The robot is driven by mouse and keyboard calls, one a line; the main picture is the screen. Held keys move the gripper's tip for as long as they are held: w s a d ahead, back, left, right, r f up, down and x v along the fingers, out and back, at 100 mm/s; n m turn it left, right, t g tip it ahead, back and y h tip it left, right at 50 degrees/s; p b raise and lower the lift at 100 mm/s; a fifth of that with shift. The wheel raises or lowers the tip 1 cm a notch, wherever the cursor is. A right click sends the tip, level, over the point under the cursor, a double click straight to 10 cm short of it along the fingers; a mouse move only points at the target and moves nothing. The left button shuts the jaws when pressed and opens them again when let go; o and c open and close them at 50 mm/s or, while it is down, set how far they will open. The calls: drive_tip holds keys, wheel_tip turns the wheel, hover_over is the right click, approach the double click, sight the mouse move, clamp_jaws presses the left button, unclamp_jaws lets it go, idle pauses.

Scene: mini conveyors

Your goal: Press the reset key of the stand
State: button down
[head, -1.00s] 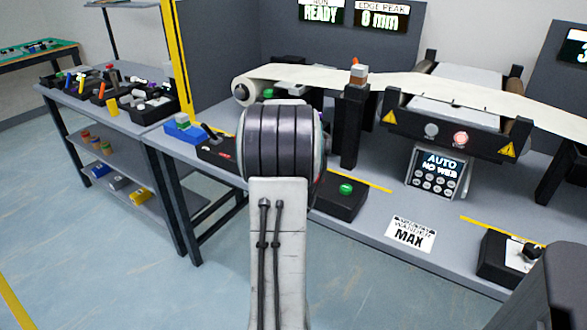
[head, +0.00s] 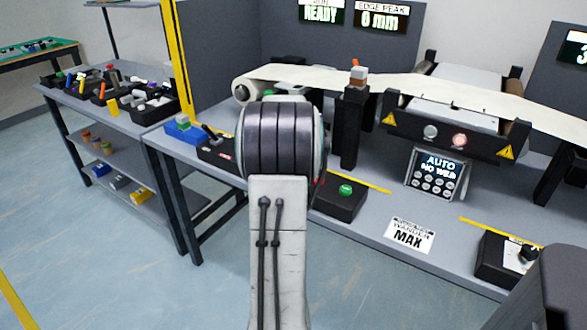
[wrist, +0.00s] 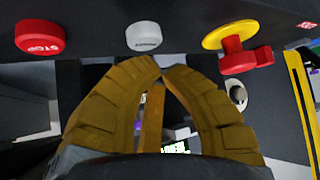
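A pale grey-white key (wrist: 143,36) with small, unreadable lettering sits on a dark panel in the wrist view; it is the only light key there. To its left is a red STOP button (wrist: 40,37), and to its right a red rotary knob on a yellow disc (wrist: 233,40). My gripper (wrist: 162,70) points at this panel with its brown fingertips brought together and nothing between them. The tips lie just below the light key in the picture, and no contact shows. In the head view my arm hides the gripper and this panel.
A conveyor with a white web (head: 300,74) runs across the bench. On the bench are a control screen (head: 438,172), a green-button box (head: 340,205) and a lever box (head: 214,150). A side table (head: 100,97) with tools stands left. Floor at left is open.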

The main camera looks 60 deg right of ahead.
drive_tip(key=shift+r, duration=0.15)
drive_tip(key=shift+r+p, duration=1.75)
drive_tip(key=shift+r, duration=0.65)
